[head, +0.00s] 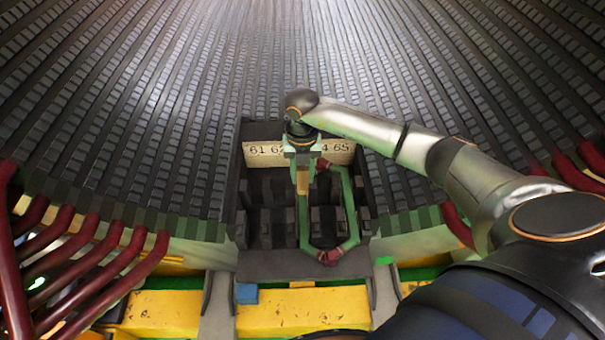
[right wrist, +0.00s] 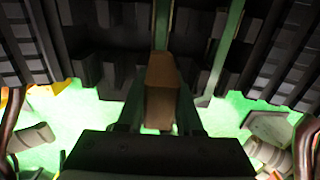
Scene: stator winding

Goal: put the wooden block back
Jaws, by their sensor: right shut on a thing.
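The wooden block (head: 303,181) is small and tan-brown, and it points down from my right gripper (head: 303,166) in the head view. The gripper is shut on it, over the slots just in front of the number plate. In the right wrist view the wooden block (right wrist: 162,88) sits between the two green-grey fingers of my right gripper (right wrist: 160,122). A green coil (head: 352,205) with red wraps stands in the slots just right of the block; I cannot tell whether they touch. The block's lower contact is unclear. My left gripper is not in view.
A number plate (head: 265,152) stands behind the slots, partly hidden by my gripper. Dark slotted stator walls rise all around. Red coil ends (head: 105,270) stick out at left. A blue piece (head: 247,293) lies by the yellow beam (head: 270,318) in front.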

